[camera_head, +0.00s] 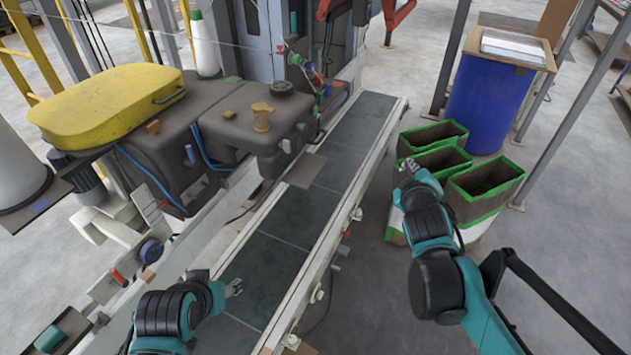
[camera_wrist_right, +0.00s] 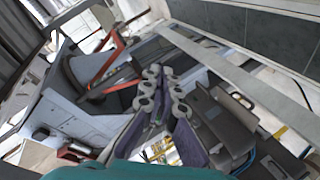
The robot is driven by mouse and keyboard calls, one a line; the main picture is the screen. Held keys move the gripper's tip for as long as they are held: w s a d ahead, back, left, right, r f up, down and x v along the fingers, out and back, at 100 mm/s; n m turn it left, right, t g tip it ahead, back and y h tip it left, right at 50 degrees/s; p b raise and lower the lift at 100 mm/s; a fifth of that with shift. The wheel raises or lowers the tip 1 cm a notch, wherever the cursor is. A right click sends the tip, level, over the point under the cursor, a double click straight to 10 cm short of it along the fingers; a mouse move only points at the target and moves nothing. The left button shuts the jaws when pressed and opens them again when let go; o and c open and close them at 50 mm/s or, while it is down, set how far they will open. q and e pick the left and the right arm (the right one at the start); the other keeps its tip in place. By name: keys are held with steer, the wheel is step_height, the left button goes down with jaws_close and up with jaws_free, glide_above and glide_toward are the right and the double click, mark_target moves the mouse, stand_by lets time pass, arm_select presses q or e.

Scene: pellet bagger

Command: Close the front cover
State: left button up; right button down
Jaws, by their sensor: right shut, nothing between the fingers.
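A yellow lid (camera_head: 110,100) with a side handle lies on the dark machine housing (camera_head: 180,140) left of the conveyor. I cannot tell for certain which panel is the front cover. A grey machine cabinet (camera_head: 262,40) stands at the top centre, with a red bar (camera_head: 397,18) beside it. A similar red bar shows in the right wrist view (camera_wrist_right: 108,68). My right gripper (camera_head: 405,166) is over the green-edged bags, right of the conveyor. It is shut and empty, apart from the cabinet. My left gripper (camera_head: 236,287) is above the near conveyor; its finger gap is too small to read.
Floor at the right is mostly clear.

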mark_target(306, 174)
steer(key=w+a+r+n+t+y, duration=0.2)
steer(key=w+n+t+y, duration=0.15)
steer(key=w+n, duration=0.55)
steer(key=w+a+r+n+t+y, duration=0.25)
steer(key=w+n+y, duration=0.35)
steer(key=n, duration=0.4)
steer(key=s+a+f+n+g+y, duration=0.1)
steer(key=a+f+n+g+y, duration=0.25)
steer(key=f+n, duration=0.5)
steer(key=a+f+n+g+y, duration=0.2)
steer(key=f+n+g, duration=0.3)
steer(key=f, duration=0.6)
steer(key=s+a+f+n+g+y, duration=0.1)
steer(key=a+f+n+g+y, duration=0.15)
steer(key=f+n, duration=0.7)
steer(key=w+a+r+m+b, duration=0.1)
steer(key=w+a+r+b, duration=0.1)
steer(key=a, duration=0.5)
steer(key=shift+w+a+r+g+b, duration=0.25)
steer(key=shift+w+b, duration=0.5)
steer(key=shift+w, duration=0.6)
